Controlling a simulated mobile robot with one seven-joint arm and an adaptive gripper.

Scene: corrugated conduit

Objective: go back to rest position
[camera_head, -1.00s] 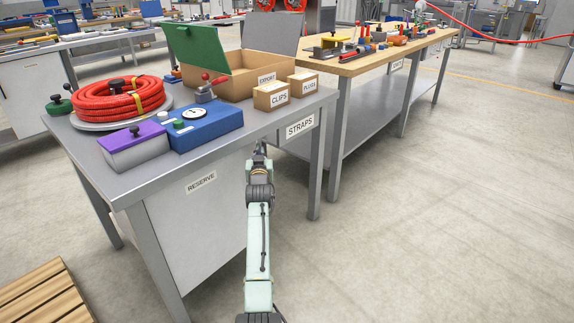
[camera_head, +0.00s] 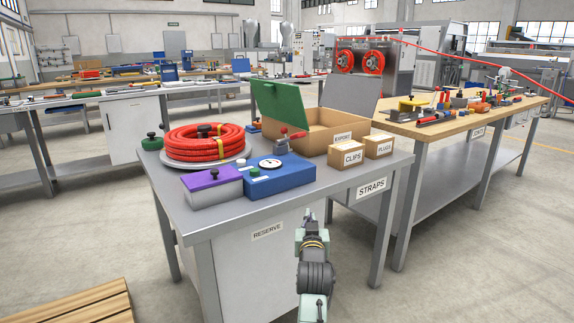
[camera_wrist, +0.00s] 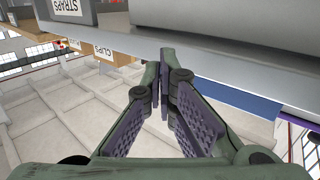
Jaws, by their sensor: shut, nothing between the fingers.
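My gripper (camera_wrist: 164,72) is shut and empty in the wrist view, its two fingertips together under the edge of a grey table. In the head view the end of my arm, with the gripper (camera_head: 309,216) small and partly unclear, stands in front of the grey table (camera_head: 215,222), below its top and left of the STRAPS label (camera_head: 372,188). It looks apart from the table, though the exact gap cannot be told. In the wrist view the STRAPS label (camera_wrist: 67,6) shows upside down.
On the table are a coiled red conduit (camera_head: 204,143), a blue gauge box (camera_head: 279,178), a purple-topped box (camera_head: 211,188), an open carton (camera_head: 312,137) and CLIPS (camera_head: 346,155) and PLUGS (camera_head: 378,147) boxes. A wooden bench (camera_head: 415,129) stands right; a pallet (camera_head: 85,305) lies lower left. Floor at right is clear.

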